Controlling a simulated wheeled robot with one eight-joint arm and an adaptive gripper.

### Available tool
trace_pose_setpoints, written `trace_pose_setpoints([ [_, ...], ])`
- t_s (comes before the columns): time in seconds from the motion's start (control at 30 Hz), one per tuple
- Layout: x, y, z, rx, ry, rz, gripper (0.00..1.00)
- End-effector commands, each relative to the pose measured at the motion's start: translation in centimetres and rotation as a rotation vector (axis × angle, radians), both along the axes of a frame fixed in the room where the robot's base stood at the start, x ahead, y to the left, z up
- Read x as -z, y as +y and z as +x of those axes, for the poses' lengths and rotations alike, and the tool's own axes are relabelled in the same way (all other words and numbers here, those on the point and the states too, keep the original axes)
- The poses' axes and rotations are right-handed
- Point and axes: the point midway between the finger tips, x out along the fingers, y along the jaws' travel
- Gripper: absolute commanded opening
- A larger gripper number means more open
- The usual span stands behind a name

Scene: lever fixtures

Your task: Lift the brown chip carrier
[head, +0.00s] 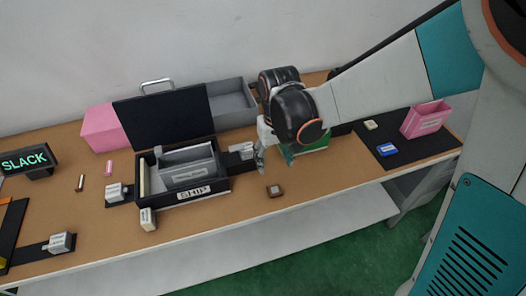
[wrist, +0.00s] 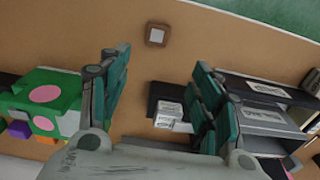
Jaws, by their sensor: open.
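The brown chip carrier (head: 275,190) is a small brown square with a pale centre, lying flat on the tan table near its front edge. In the wrist view the carrier (wrist: 157,35) lies beyond the fingertips, with nothing between the fingers. My gripper (head: 273,161) is above the table, behind the carrier in the head view and apart from it. In the wrist view my gripper (wrist: 161,68) has two teal fingers spread wide and empty.
An open black box marked SHIP (head: 215,186) with grey contents stands left of the carrier, a small white block fixture (head: 241,150) at its right side. A green box with pink spots (wrist: 42,100) stands on the other side. The table around the carrier is clear.

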Motion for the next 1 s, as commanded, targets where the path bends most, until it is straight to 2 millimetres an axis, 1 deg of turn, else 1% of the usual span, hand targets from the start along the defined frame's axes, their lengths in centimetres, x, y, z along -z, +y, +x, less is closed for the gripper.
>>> trace_pose_setpoints([
  [0.03,0.6,0.1,-0.5,-0.015,0.016,-0.006,0.58],
  [0.1,1.3,0.2,-0.9,-0.024,0.028,-0.009,0.58],
  [0.17,2.1,0.1,-0.9,-0.025,0.03,-0.01,0.58],
  [0.4,6.7,0.1,-0.8,-0.023,0.028,-0.009,0.58],
  [0.5,8.1,0.0,-0.8,-0.023,0.027,-0.009,0.58],
  [0.6,8.9,0.0,-0.8,-0.023,0.027,-0.009,0.58],
  [0.77,9.5,0.0,-0.8,-0.023,0.027,-0.009,0.58],
  [0.83,10.1,-0.1,-0.7,-0.022,0.027,-0.009,0.58],
  [1.0,12.5,-0.6,-0.2,-0.022,0.027,-0.009,0.58],
])
